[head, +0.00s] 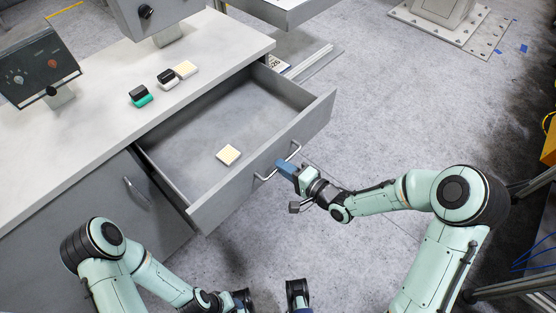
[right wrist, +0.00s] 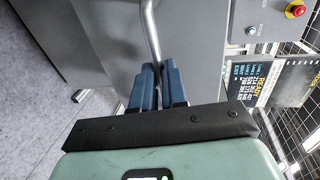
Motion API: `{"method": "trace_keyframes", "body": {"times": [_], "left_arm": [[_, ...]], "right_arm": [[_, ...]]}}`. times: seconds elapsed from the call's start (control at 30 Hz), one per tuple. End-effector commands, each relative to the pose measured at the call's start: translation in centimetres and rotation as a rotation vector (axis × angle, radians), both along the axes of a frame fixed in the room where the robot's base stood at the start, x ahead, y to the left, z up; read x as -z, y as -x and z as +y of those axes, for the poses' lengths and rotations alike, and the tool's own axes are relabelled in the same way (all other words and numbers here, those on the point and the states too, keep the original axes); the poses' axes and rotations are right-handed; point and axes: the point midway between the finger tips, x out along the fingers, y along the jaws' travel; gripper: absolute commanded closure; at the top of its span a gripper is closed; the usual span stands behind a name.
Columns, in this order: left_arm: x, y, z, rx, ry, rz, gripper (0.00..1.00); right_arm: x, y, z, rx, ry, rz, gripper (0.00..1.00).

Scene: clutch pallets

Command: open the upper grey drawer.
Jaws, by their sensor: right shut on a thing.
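The upper grey drawer (head: 262,172) stands pulled well out of the grey cabinet in the head view, its inside showing. Its metal bar handle (head: 297,148) runs along the front face; it also shows in the right wrist view (right wrist: 151,30). My right gripper (head: 282,166) is at the middle of the handle. In the right wrist view its blue fingers (right wrist: 157,82) are closed around the bar. My left arm is low at the left of the head view, and its gripper is at the bottom edge, too cut off to show its jaws.
A cream-topped block (head: 228,155) lies in the drawer. Several small blocks, one a green and black block (head: 140,96), lie on the white worktop (head: 105,125). A control panel (head: 38,65) stands at the left. A lower door with its own handle (head: 136,192) is shut.

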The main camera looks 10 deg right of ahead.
Motion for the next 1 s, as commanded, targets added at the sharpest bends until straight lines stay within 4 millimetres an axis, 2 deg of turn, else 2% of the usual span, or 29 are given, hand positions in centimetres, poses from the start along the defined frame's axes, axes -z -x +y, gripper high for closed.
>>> {"method": "trace_keyframes", "body": {"times": [0.5,0.53,0.6,1.0], "left_arm": [[-0.15,0.07,0.01,0.000,0.000,0.003,0.57],[-0.15,0.07,0.01,0.000,0.000,0.003,0.57],[-0.15,0.07,0.01,0.000,0.000,0.003,0.57],[-0.26,0.09,-0.01,0.000,0.000,0.004,0.57]], "right_arm": [[-0.06,0.37,-0.36,0.001,0.000,-0.004,1.00],[-0.06,0.37,-0.35,0.001,0.000,-0.004,0.84],[-0.05,0.36,-0.35,0.001,0.001,-0.003,0.62],[-0.16,0.89,-0.77,0.002,0.001,-0.001,0.62]]}}
